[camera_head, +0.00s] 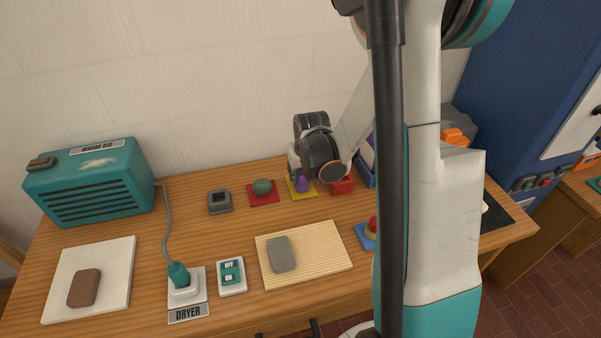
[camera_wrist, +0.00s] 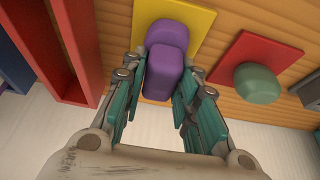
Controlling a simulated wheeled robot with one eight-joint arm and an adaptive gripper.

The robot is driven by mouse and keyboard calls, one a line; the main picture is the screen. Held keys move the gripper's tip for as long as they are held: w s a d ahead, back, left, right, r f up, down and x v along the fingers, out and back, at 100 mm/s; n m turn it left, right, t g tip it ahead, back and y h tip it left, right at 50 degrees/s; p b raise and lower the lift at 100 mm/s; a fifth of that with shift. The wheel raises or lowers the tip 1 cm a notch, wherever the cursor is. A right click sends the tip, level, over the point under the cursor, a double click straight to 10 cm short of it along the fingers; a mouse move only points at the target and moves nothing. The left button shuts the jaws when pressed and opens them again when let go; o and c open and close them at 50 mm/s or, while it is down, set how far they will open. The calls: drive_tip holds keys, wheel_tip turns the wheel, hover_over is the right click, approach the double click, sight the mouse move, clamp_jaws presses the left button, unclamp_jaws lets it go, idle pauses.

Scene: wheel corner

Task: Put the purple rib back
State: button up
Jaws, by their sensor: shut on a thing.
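The purple rib (camera_wrist: 163,72) is a rounded block with two lobes, between the teal fingers of my gripper (camera_wrist: 165,88) in the wrist view. My gripper is shut on it. The yellow square mat (camera_wrist: 203,18) lies directly under or just behind the rib. In the head view my gripper (camera_head: 297,168) is low at the back of the table, with the rib (camera_head: 303,185) showing below it over the yellow mat (camera_head: 307,195). I cannot tell whether the rib touches the mat.
Beside the yellow mat lies a red mat (camera_head: 256,200) with a green rounded piece (camera_head: 262,187). A red open box (camera_head: 342,187) stands close on the other side. A grey holder (camera_head: 220,202), teal heater (camera_head: 90,184) and ribbed board (camera_head: 325,262) share the table.

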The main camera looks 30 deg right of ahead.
drive_tip(key=o, duration=0.9)
drive_tip(key=shift+f, duration=0.1)
drive_tip(key=shift+o, duration=0.2)
drive_tip(key=p+v, duration=0.6)
drive_tip(key=v, duration=0.8)
drive_tip(key=s+a+r+n+t, duration=0.15)
drive_tip(key=s+a+r, duration=0.25)
drive_tip(key=a+r, duration=0.55)
drive_tip(key=s+a+r+n, duration=0.1)
drive_tip(key=s+a+r, duration=0.1)
drive_tip(key=s, duration=0.3)
drive_tip(key=s+a+r+t+y, duration=0.1)
drive_tip(key=s+a+r, duration=0.1)
drive_tip(key=s, duration=0.4)
drive_tip(key=shift+s+a+n, duration=0.2)
drive_tip(key=shift+a+n, duration=0.15)
drive_tip(key=shift+a, duration=0.4)
